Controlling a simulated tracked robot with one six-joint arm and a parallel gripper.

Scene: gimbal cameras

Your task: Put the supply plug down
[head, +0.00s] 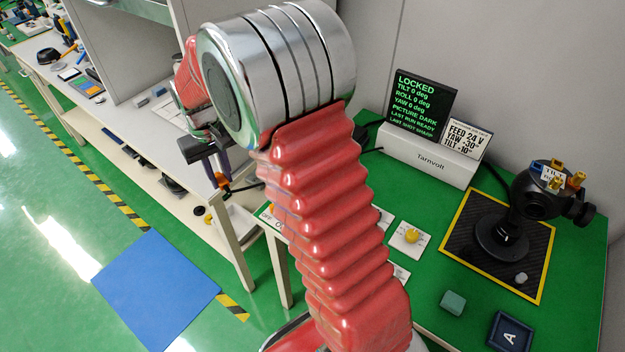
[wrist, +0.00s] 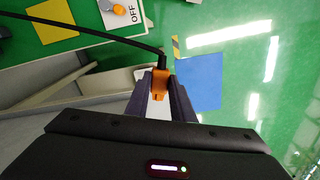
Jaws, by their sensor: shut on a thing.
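The supply plug, an orange connector (wrist: 161,82) on a black cable (wrist: 110,35), sits between the two dark fingers of my gripper (wrist: 161,92) in the wrist view. My gripper is shut on it. In the head view the orange plug (head: 223,183) shows small below my gripper (head: 216,168), left of the green table (head: 375,168) and in front of the white bench. The plug hangs clear of the surfaces, as far as I can tell. My red arm hides part of the table.
A black gimbal camera (head: 510,220) stands on a yellow-edged mat (head: 465,262). A yellow knob (head: 411,236) and a blue floor mat (head: 155,290) also show.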

